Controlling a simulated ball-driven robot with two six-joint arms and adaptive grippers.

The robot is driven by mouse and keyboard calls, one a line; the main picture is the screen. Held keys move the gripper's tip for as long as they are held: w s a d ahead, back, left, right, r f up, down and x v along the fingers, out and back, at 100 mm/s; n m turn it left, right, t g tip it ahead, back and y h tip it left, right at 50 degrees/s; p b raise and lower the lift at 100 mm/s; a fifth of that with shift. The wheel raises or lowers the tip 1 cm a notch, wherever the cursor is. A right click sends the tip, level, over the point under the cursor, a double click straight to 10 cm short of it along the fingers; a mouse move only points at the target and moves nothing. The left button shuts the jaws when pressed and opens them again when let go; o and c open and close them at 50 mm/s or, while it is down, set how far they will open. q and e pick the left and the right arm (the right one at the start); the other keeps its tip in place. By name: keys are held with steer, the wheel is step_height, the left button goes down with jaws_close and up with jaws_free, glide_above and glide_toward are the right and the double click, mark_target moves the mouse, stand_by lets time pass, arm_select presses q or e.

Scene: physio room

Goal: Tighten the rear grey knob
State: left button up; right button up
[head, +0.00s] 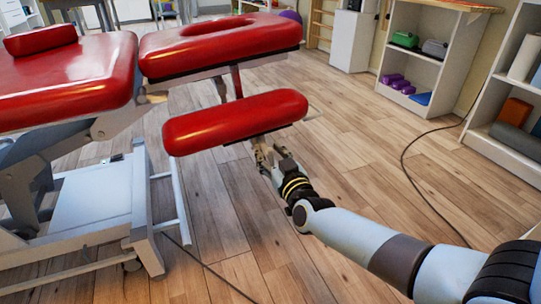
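The red treatment table (72,82) fills the left side, with a face-hole headrest (220,42) and a lower red armrest pad (235,122) hanging from a bracket. My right gripper (262,152) is just under the right part of the armrest pad, close to its underside. Its fingers are small and dark against the pad's mount, so I cannot tell whether they are open or closed on something. I cannot make out a grey knob clearly; one may be hidden by the gripper or the pad. My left gripper is not in view.
A white shelf (418,87) with purple dumbbells (395,82) stands at the back right, and another shelf (496,146) is at the right edge. A dark cable (404,160) runs across the wooden floor. The floor around my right arm is otherwise clear.

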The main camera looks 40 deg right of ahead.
steer(key=shift+c, duration=0.3)
jaws_close()
